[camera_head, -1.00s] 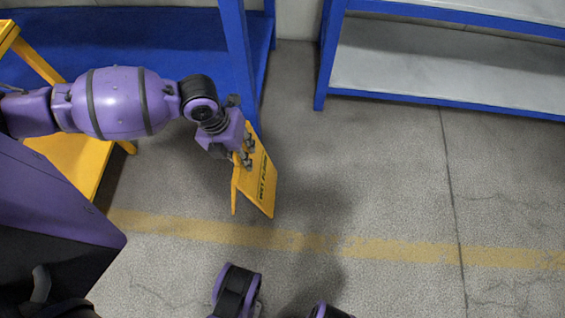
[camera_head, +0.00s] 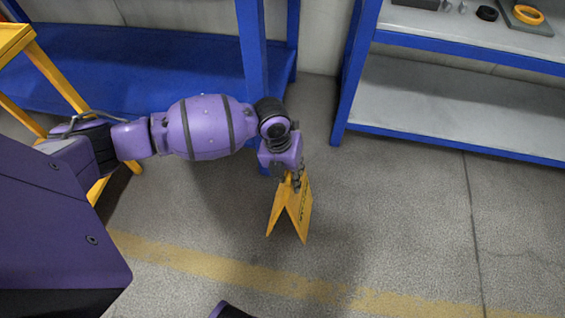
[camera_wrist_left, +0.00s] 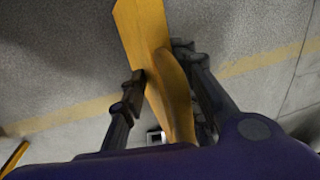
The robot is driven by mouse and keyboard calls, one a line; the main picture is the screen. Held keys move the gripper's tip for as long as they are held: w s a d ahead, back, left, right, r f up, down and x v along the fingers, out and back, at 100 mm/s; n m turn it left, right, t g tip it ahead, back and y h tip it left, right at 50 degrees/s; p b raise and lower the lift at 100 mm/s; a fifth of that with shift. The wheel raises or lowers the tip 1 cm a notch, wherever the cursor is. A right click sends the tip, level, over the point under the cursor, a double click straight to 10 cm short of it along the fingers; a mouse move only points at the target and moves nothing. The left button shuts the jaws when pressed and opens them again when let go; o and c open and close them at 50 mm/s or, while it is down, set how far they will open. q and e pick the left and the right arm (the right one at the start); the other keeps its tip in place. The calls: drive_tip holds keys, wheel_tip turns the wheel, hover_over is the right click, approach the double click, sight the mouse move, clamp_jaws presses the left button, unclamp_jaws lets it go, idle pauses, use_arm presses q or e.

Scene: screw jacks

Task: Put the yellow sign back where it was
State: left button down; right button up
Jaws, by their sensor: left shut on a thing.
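The yellow sign (camera_head: 291,212) is a folding A-shaped floor sign with dark lettering on one panel. It hangs below my left gripper (camera_head: 292,181), which is shut on its top edge. In the left wrist view the sign (camera_wrist_left: 146,40) runs up between the two dark fingers of the left gripper (camera_wrist_left: 160,95). The sign is over the grey floor, in front of the blue shelf post; I cannot tell whether its lower edges touch the floor. My right gripper is not in view.
A blue shelf (camera_head: 130,60) stands behind my left arm. Another blue-framed shelf (camera_head: 450,110) with grey boards is at the right, holding small parts and a yellow ring (camera_head: 527,14). A yellow cart (camera_head: 14,42) is at the left. A faded yellow line (camera_head: 230,272) crosses the open floor.

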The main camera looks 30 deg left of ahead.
use_arm(q)
drive_tip(key=shift+w+d+f, duration=0.25)
drive_tip(key=shift+w+f, duration=0.05)
drive_tip(key=shift+w, duration=0.2)
wheel_tip(320, 180, down, 3)
drive_tip(key=shift+f+b, duration=0.1)
drive_tip(key=shift+b, duration=0.7)
drive_tip(key=c, duration=1.3)
unclamp_jaws()
drive_tip(key=shift+c, duration=0.2)
wheel_tip(320, 180, up, 12)
drive_tip(key=a+p, duration=0.2)
drive_tip(key=p, duration=0.2)
drive_tip(key=shift+s+f, duration=0.15)
drive_tip(key=shift+s, duration=0.2)
